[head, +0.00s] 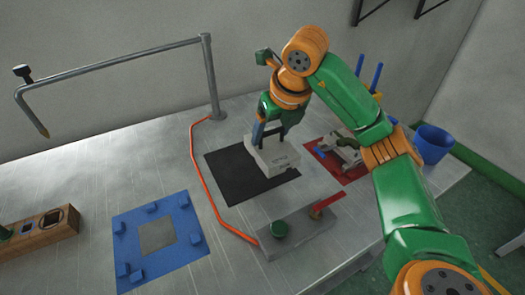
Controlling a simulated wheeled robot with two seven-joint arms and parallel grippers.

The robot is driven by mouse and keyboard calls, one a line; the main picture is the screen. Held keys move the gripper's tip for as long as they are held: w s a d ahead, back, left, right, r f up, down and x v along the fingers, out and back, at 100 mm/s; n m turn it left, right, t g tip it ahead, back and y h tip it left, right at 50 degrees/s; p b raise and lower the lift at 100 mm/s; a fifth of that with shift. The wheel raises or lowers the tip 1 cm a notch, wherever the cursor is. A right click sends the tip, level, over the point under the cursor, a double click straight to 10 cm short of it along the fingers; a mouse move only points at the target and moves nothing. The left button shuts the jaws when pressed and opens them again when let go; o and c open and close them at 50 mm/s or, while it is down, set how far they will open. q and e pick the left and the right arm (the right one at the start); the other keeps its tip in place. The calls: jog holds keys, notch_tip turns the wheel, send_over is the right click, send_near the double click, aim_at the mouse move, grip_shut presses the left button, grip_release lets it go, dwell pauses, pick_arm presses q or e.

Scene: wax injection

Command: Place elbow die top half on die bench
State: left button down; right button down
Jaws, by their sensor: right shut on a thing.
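A pale grey die half (275,160), a blocky piece with faint marks on its side, is at the black mat (228,178) in the middle of the metal table. My right gripper (268,134) reaches down from above and is shut on the top of this die half. The block covers part of the mat; I cannot tell whether it rests on it or is just above. Another grey die piece (347,154) lies on the red mat (322,160) to the right, partly hidden by my right arm. My left gripper is not in view.
A blue mat with blue blocks (190,255) lies front left. An orange hose (196,165) runs from the metal post (211,80). A blue bucket (432,145) stands right.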

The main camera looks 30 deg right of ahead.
aim_at(275, 146)
jog(key=w+f, duration=0.1)
jog(key=f, duration=0.1)
jog(key=w+d+f+p, duration=0.1)
jog(key=w+f, duration=0.1)
jog(key=shift+w+f, duration=0.25)
jog(key=shift+w, duration=0.05)
jog(key=shift+s+x, duration=0.2)
jog(key=shift+x, duration=0.7)
jog(key=shift+s+x, duration=0.2)
jog(key=shift+x, duration=0.75)
jog(key=shift+f, duration=0.15)
jog(key=shift+a+f, duration=0.1)
jog(key=shift+f, duration=0.05)
grip_release()
jog(key=shift+s, duration=0.1)
jog(key=v, duration=1.2)
jog(key=shift+r, duration=0.2)
